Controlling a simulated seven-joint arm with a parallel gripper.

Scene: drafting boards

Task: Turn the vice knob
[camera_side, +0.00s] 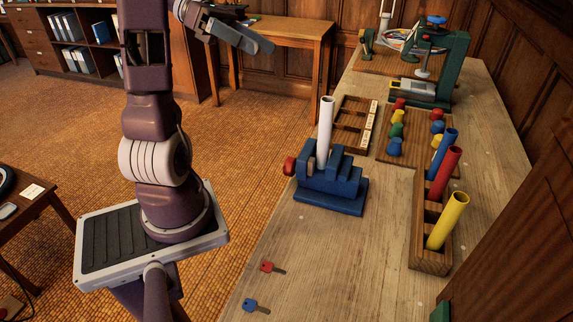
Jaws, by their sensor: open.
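The blue vice (330,186) stands on the near left part of the long wooden bench. Its red knob (290,166) sticks out on its left side, at the bench's edge. A white tube (325,130) stands upright in the vice; whether the jaws grip it is hard to tell. My gripper (246,32) is at the top of the picture, high above the floor and up and left of the vice. It is open and empty, well apart from the knob.
A wooden rack (430,258) with blue, red and yellow tubes stands right of the vice. Behind are a peg board (415,143), a small tray (355,122) and a green press (455,65). A red key (271,268) and a blue key (255,306) lie in front.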

